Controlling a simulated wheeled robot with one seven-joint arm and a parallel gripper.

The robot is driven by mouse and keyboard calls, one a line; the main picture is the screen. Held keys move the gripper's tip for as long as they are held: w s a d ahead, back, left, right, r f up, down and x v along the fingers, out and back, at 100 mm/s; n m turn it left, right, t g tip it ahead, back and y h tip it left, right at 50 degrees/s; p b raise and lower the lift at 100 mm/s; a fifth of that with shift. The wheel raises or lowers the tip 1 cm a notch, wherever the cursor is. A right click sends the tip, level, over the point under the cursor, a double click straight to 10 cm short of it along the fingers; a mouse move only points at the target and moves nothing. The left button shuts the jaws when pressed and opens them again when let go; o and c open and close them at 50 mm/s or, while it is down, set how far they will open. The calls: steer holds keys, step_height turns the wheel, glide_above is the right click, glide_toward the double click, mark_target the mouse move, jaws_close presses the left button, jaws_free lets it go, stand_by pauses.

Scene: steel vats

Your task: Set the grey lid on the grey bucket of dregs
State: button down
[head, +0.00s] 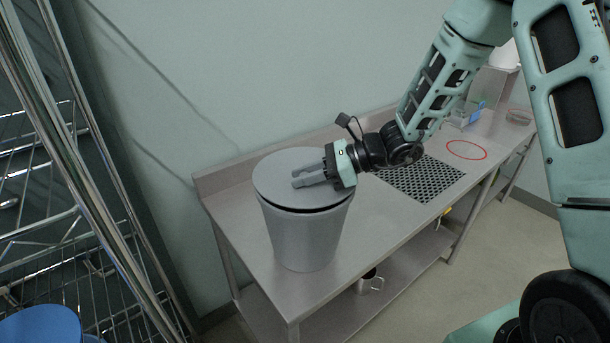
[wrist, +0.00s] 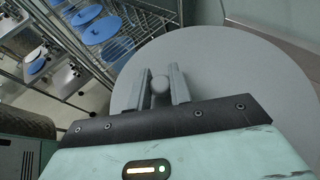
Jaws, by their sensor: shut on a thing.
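The grey bucket (head: 305,238) stands upright at the near left end of the steel bench. The grey round lid (head: 283,177) is over its mouth, with a dark line between lid and bucket on the near side; I cannot tell whether it rests fully on the rim. The lid also fills much of the wrist view (wrist: 230,75). My gripper (head: 298,180) reaches in from the right, just above the lid. In the wrist view its fingers (wrist: 160,88) are shut on the lid's round knob (wrist: 160,84). The dregs inside the bucket are hidden.
The steel bench (head: 375,217) runs to the back right, with a black perforated mat (head: 420,180) and a red ring (head: 466,150) on it. A wire rack (head: 85,200) stands close on the left. A wall is behind the bench. A metal jug (head: 370,282) is on the lower shelf.

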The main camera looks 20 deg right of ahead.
steer(key=shift+f, duration=0.1)
stand_by(0.3)
steer(key=shift+f+b, duration=0.45)
steer(key=shift+b, duration=0.1)
steer(key=shift+f, duration=0.2)
stand_by(0.4)
steer(key=c, duration=1.2)
jaws_free()
steer(key=b+v, duration=0.3)
steer(key=v, duration=1.4)
steer(key=shift+d+b, duration=0.2)
steer(key=shift+b, duration=0.15)
